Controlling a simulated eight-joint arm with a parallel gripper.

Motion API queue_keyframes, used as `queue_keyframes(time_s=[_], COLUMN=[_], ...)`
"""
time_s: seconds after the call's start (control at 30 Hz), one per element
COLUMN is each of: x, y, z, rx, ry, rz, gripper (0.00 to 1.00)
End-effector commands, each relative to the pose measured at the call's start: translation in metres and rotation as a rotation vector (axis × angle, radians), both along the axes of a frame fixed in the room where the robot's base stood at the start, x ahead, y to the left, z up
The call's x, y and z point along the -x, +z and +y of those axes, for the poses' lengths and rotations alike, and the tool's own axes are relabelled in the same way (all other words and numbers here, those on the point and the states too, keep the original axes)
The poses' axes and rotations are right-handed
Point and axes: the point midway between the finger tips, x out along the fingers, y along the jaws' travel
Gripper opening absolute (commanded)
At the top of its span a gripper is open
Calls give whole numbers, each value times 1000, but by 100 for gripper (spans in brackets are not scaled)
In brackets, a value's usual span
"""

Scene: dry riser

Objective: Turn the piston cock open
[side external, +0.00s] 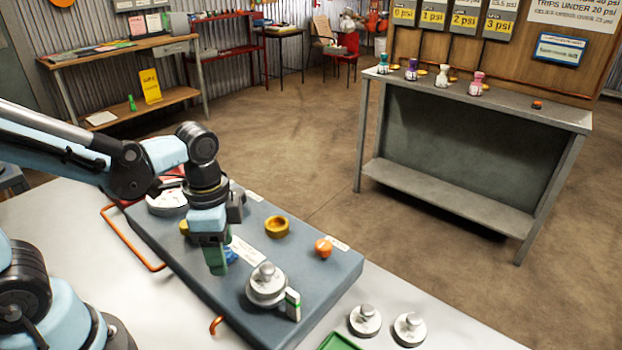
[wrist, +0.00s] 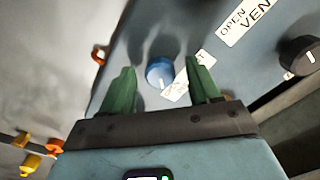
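A round blue knob (wrist: 160,73) with a white pointer line sits on the blue-grey panel (wrist: 135,45), between my green fingertips in the wrist view. I take it as the piston cock, but its label (wrist: 188,80) is partly hidden by a finger. My gripper (wrist: 160,66) is open, its two fingers apart with a gap on both sides of the knob. In the side view my gripper (side external: 217,266) points down over the panel, and the blue knob (side external: 231,256) shows partly behind it. Whether a finger touches it, I cannot tell.
A dark knob (wrist: 300,56) shows beside an "OPEN VEN..." label (wrist: 245,20). Two loose weights (side external: 365,320) (side external: 410,328) lie on the table.

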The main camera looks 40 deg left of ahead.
Motion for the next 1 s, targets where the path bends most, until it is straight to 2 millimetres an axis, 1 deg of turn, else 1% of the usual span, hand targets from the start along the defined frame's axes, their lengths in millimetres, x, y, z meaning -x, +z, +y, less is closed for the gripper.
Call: queue_keyframes(time_s=[0.27,0.37,0.47,0.77,1.0], x=[0,0,0,0,0], y=[1,4,12,49,82], z=[0,0,0,0,0], rx=[0,0,0,0,0], ry=[1,1,1,1,1], rz=[0,0,0,0,0], gripper=[61,61,61,61,61])
